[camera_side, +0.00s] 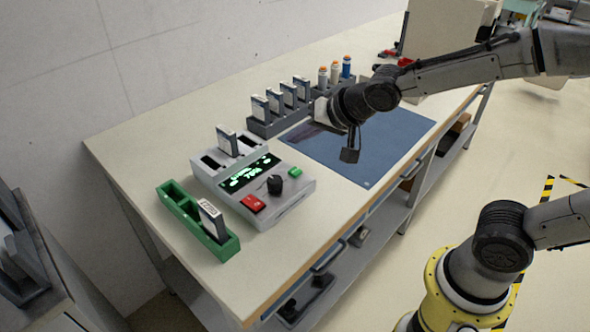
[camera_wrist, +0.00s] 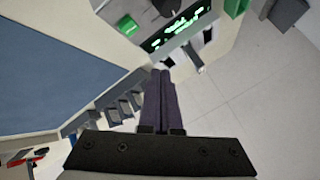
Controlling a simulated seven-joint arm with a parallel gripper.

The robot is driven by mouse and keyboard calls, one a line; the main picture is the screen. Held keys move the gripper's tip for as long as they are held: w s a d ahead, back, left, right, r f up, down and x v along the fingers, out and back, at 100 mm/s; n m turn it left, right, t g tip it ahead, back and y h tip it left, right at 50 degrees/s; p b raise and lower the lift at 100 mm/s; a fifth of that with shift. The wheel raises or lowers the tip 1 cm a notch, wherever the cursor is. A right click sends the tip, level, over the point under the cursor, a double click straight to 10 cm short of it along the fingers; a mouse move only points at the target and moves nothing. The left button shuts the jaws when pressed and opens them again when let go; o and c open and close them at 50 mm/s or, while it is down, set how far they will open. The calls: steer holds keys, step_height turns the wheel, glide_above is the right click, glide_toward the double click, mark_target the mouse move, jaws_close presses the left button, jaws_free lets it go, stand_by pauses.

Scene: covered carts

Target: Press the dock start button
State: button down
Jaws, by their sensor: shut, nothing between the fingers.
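The dock (camera_side: 289,208) is a pale grey box on the bench with a lit green display (camera_side: 249,174). On its top are a green button (camera_side: 295,172), a red button (camera_side: 253,203) and a black knob (camera_side: 274,184). One drive (camera_side: 228,141) stands upright at its back. In the wrist view the display (camera_wrist: 176,31) and green button (camera_wrist: 128,26) show near the top. My gripper (camera_wrist: 160,73) is shut and empty, its dark fingers together. In the side view it is over the blue mat, right of the dock and apart from it; its fingertips are hard to make out there.
A green tray (camera_side: 171,203) with one labelled drive (camera_side: 212,220) sits left of the dock. A grey rack (camera_side: 264,128) with several drives and a row of bottles (camera_side: 334,72) stand behind the blue mat (camera_side: 400,135). The mat's front is clear.

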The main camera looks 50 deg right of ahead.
mark_target(298, 173)
steer(key=shift+f, duration=3)
steer(key=shift+f, duration=0.15)
steer(key=shift+f, duration=0.25)
steer(key=shift+f, duration=0.45)
stand_by(0.4)
steer(key=shift+r, duration=0.85)
steer(key=shift+r, duration=2.5)
steer(key=shift+r, duration=0.1)
